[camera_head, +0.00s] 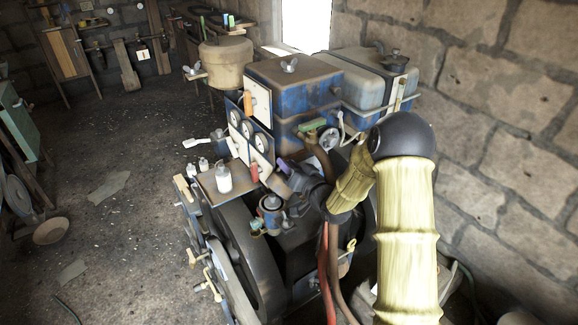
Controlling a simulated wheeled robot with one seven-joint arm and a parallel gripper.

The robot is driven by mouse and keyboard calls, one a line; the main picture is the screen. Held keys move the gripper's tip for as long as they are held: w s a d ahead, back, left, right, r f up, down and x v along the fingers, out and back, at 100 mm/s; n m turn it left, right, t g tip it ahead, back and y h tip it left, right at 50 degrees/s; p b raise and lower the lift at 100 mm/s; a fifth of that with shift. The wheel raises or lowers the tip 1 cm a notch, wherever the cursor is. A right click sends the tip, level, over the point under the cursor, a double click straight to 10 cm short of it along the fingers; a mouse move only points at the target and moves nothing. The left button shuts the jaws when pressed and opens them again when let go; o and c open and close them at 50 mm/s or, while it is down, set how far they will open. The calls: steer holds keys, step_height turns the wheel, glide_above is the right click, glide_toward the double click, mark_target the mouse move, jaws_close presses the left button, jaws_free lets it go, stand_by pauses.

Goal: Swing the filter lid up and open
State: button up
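A blue box with a brown, weathered top stands on the engine. The top (295,72) looks like the filter lid, with a wing nut (289,64) on it, and lies flat and closed on the box. I cannot be certain that this is the filter lid. My arm rises from the lower right, bends at a black elbow and reaches down-left over the engine. My gripper (290,178) seems to be the dark part at the arm's end, in front of and below the box, apart from its top. Its fingers are too small and dark to make out.
A grey tank (372,80) stands right of the box, by the stone wall. A panel with gauges (246,130) and levers is at the box's front left. A white bottle (223,177) stands on a small shelf. A large wheel (245,265) is below. Floor at left is mostly clear.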

steer(key=shift+s, duration=0.15)
steer(key=b+v, duration=0.4)
steer(key=v, duration=1.3)
steer(key=shift+f, duration=0.1)
steer(key=c, duration=0.6)
steer(key=shift+f+g+h, duration=0.3)
steer(key=shift+f+h, duration=0.1)
steer(key=shift+h, duration=0.4)
jaws_close()
steer(key=s+d+f+g+h, duration=0.4)
steer(key=g+h, duration=0.1)
steer(key=h, duration=0.2)
steer(key=s+a+g+h, duration=0.1)
steer(key=s+g, duration=0.6)
steer(key=s, duration=0.6)
steer(key=shift+s+r, duration=0.2)
